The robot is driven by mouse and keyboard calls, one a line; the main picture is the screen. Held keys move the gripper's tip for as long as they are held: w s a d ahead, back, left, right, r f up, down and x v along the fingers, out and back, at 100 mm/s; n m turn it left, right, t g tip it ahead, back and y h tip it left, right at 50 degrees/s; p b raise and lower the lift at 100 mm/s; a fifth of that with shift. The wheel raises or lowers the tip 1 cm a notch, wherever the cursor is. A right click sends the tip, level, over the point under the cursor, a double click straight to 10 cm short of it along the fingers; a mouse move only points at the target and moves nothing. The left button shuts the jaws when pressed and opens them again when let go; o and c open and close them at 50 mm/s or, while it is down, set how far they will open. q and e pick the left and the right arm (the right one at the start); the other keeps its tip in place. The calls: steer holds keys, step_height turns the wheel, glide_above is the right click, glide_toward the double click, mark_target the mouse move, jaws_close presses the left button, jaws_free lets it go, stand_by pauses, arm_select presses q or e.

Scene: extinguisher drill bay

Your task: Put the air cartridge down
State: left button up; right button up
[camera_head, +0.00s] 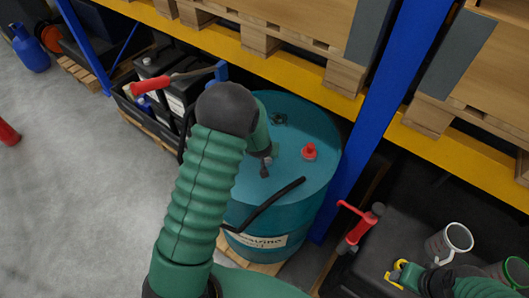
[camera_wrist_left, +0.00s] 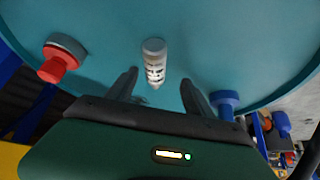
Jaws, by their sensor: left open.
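The air cartridge, a small pale ribbed cylinder (camera_wrist_left: 153,60), shows in the left wrist view against the top of the teal drum (camera_head: 300,122). My left gripper (camera_wrist_left: 160,77) is open, with one finger on each side of the cartridge's near end and visible gaps between. In the head view my left gripper (camera_head: 265,168) is over the drum top, and I cannot make out the cartridge there. My right gripper (camera_head: 408,275) is at the lower right by a yellow object (camera_head: 394,279); its fingers are not clear.
A red cap (camera_head: 310,152) stands on the drum, and a black rod (camera_head: 272,203) crosses its near side. A blue rack post (camera_head: 385,100) rises to the right. A black bin (camera_head: 400,220) there holds a red-handled tool (camera_head: 360,226) and a grey mug (camera_head: 448,243).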

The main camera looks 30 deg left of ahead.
arm_select(q)
steer(key=shift+w+d+f+p, duration=0.25)
steer(key=shift+w+f+p, duration=0.25)
steer(key=shift+f, duration=0.1)
steer(key=shift+w+d+f+p, duration=0.25)
steer(key=shift+w+f+p, duration=0.2)
steer(key=shift+f, duration=0.15)
steer(key=shift+w+f, duration=0.2)
steer(key=shift+f, duration=0.05)
steer(key=shift+w+a+f, duration=0.1)
steer(key=shift+a+f, duration=0.05)
steer(key=shift+a, duration=0.05)
steer(key=shift+a+f, duration=0.1)
steer(key=shift+a, duration=0.45)
steer(key=shift+c, duration=1)
steer(key=shift+s+a, duration=0.2)
steer(key=shift+a, duration=0.1)
steer(key=c, duration=0.5)
steer(key=shift+c, duration=1.1)
steer(key=shift+w+d, duration=0.15)
steer(key=shift+d, duration=0.3)
jaws_close()
steer(key=shift+w+d, duration=0.1)
steer(key=shift+d, duration=0.15)
arm_select(e)
steer(key=shift+d+r, duration=1)
